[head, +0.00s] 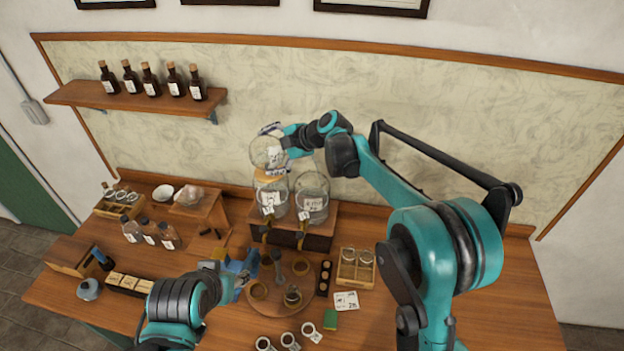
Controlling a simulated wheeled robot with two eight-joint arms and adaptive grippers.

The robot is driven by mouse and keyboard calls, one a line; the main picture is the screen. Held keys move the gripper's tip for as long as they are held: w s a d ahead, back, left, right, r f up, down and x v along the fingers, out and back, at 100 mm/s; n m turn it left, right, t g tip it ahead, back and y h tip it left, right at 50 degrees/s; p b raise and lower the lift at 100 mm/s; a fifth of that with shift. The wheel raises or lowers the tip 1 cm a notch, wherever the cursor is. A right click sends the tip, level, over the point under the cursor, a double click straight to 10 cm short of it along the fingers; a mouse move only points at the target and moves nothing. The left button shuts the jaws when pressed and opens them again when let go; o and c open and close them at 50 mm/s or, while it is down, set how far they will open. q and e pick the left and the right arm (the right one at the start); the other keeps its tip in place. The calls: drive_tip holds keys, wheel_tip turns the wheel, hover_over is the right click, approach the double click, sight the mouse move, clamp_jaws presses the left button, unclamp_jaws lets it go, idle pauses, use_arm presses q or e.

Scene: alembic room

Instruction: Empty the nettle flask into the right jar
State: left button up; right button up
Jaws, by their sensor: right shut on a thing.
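My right gripper (280,140) is shut on a clear glass flask (266,151) with a white label too small to read. The flask is raised over the left jar (272,197) in the picture; a tan part shows just under it, and I cannot tell whether it belongs to flask or jar. The right jar (312,192) is a large labelled glass vessel beside the left one, with nothing above its mouth. Both stand on a wooden stand with taps below. My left gripper (238,272) is low over the table, near blue parts; its fingers are not clear.
A round wooden board (280,307) with small cups lies before the stand. A wooden crate of jars (356,267) stands to its right, with a card (345,301) and green sponge (330,319) nearby. Bottles (150,234) stand left.

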drive_tip(key=shift+w+d+r+y, duration=0.1)
drive_tip(key=shift+d+r+y, duration=0.05)
drive_tip(key=shift+r+y, duration=0.3)
idle(0.7)
drive_tip(key=shift+w+d+r+m+y, duration=0.1)
drive_tip(key=shift+d+r+m+y, duration=0.15)
drive_tip(key=shift+r+m+y, duration=0.2)
drive_tip(key=shift+r, duration=0.1)
drive_tip(key=shift+d+r+g+b, duration=0.1)
drive_tip(key=shift+r+g+b, duration=0.05)
drive_tip(key=shift+g+b, duration=0.15)
idle(0.6)
